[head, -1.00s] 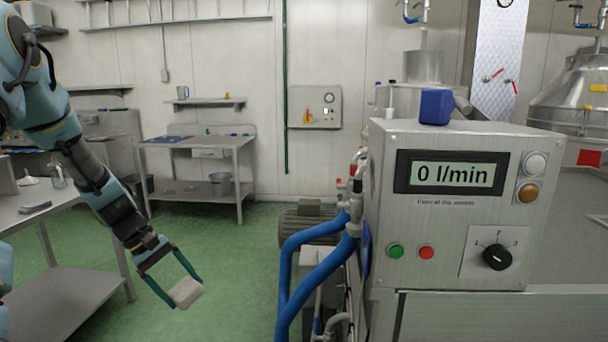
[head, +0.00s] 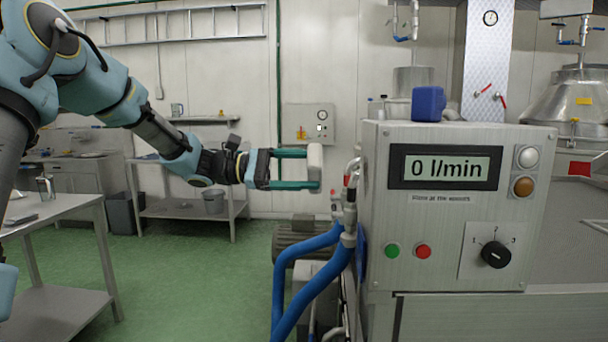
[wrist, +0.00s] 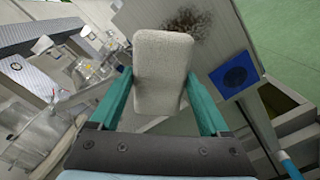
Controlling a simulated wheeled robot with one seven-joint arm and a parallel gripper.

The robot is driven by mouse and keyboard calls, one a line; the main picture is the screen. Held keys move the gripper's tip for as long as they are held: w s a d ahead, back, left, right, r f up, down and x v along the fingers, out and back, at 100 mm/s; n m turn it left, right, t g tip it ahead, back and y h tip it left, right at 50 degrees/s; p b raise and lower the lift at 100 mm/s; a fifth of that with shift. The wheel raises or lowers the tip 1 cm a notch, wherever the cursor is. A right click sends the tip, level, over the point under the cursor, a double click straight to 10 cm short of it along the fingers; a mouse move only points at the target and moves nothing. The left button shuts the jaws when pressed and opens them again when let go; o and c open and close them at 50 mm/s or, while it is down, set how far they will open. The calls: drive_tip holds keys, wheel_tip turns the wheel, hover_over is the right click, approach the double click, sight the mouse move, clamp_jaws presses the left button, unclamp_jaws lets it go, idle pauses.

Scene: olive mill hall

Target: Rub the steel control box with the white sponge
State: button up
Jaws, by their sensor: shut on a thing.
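The steel control box (head: 455,220) stands on the right in the head view, with a 0 l/min display, buttons and a dial on its front. My gripper (head: 314,169) is shut on the white sponge (head: 315,160), held upright left of the box with a visible gap in the head view. In the wrist view the sponge (wrist: 163,72) sits between the green fingers of my gripper (wrist: 160,88). Beyond it, the side of the box (wrist: 215,48) carries a dark brown smudge (wrist: 187,22), partly hidden by the sponge.
Blue hoses (head: 312,285) and pipe fittings rise just left of the box, below my gripper. A blue canister (head: 428,104) stands on top of the box. A blue square plate (wrist: 235,75) is on its side.

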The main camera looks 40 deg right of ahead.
sight(361, 170)
drive_tip(key=shift+b+x, duration=0.5)
drive_tip(key=shift+x, duration=2.4)
drive_tip(key=shift+x, duration=1.1)
drive_tip(key=shift+s+a+b, duration=0.55)
drive_tip(key=shift+s+a, duration=0.75)
drive_tip(key=shift+s, duration=0.05)
drive_tip(key=shift+s+a, duration=0.75)
drive_tip(key=shift+s, duration=0.25)
drive_tip(key=shift+s+a, duration=0.8)
drive_tip(key=shift+s, duration=0.25)
drive_tip(key=shift+s+a, duration=0.75)
drive_tip(key=shift+s, duration=0.25)
drive_tip(key=shift+w+d+p, duration=0.25)
drive_tip(key=shift+w+d, duration=0.55)
drive_tip(key=shift+w, duration=0.2)
drive_tip(key=shift+w+d+p, duration=0.25)
drive_tip(key=shift+w+d, duration=0.5)
drive_tip(key=shift+w, duration=0.25)
drive_tip(key=shift+w+d+p, duration=0.25)
drive_tip(key=shift+w+d, duration=0.55)
drive_tip(key=shift+w, duration=0.25)
drive_tip(key=shift+w+d+p, duration=0.5)
drive_tip(key=shift+w+d, duration=0.75)
drive_tip(key=shift+w, duration=0.1)
